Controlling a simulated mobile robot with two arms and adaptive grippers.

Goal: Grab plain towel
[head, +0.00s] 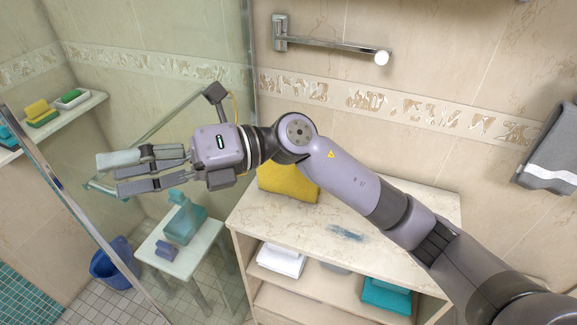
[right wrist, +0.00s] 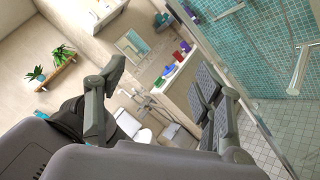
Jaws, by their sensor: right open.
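Several towels are in the head view. A yellow folded towel (head: 288,181) lies on the cabinet top, partly hidden behind my right arm. A white folded towel (head: 281,260) and a teal folded towel (head: 387,296) lie on the shelf below. A grey towel with a white stripe (head: 556,150) hangs at the right edge. I cannot tell which one is the plain towel. My right gripper (head: 117,173) is open, left of and above the cabinet, away from all these towels. Its spread fingers also show in the right wrist view (right wrist: 160,82), with no towel between them. My left gripper is out of view.
The marble-topped cabinet (head: 290,222) stands against the wall. An empty towel rail (head: 335,46) is above. A glass shower panel (head: 75,205) is near my right gripper.

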